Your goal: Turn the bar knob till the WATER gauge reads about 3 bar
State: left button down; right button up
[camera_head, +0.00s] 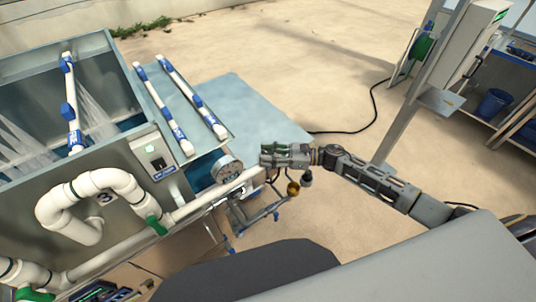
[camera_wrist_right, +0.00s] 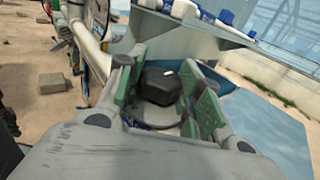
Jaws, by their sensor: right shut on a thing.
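The round white WATER gauge (camera_head: 227,168) stands on the pale pipe in the head view; its dial is too small to read. Its rim shows at the upper left of the right wrist view (camera_wrist_right: 97,17). My right gripper (camera_head: 268,155) reaches in from the right, just right of the gauge. In the right wrist view its green-padded fingers (camera_wrist_right: 163,92) are shut on the black bar knob (camera_wrist_right: 160,85), which sits between them. In the head view the gripper hides the knob. My left gripper is not in view.
A small box with a switch (camera_head: 152,155) is fixed nearby. Open floor lies to the right.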

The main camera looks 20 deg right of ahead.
jog(key=shift+m+t, duration=0.4)
jog(key=shift+m+t+h, duration=1.5)
jog(key=shift+t, duration=0.7)
jog(key=shift+m+t+h+b, duration=0.45)
jog(key=shift+m+t+h, duration=1.35)
jog(key=shift+h, duration=0.3)
jog(key=m+t+h+b, duration=0.1)
jog(key=m+h, duration=0.2)
jog(key=h, duration=0.1)
jog(key=m+t+h+b, duration=0.1)
jog(key=m+t+h, duration=0.1)
jog(key=m+h, duration=0.1)
jog(key=shift+r+h, duration=0.1)
jog(key=shift+h, duration=0.8)
jog(key=shift+m+g+h+b, duration=0.15)
jog(key=shift+m+h+b, duration=0.15)
jog(key=shift+m+h, duration=0.85)
jog(key=shift+m+g+h+b, duration=0.2)
jog(key=shift+m+h, duration=0.45)
jog(key=shift+h, duration=1)
jog(key=shift+m+h, duration=0.3)
jog(key=shift+h, duration=0.2)
jog(key=o, duration=1)
jog(key=shift+o, duration=0.2)
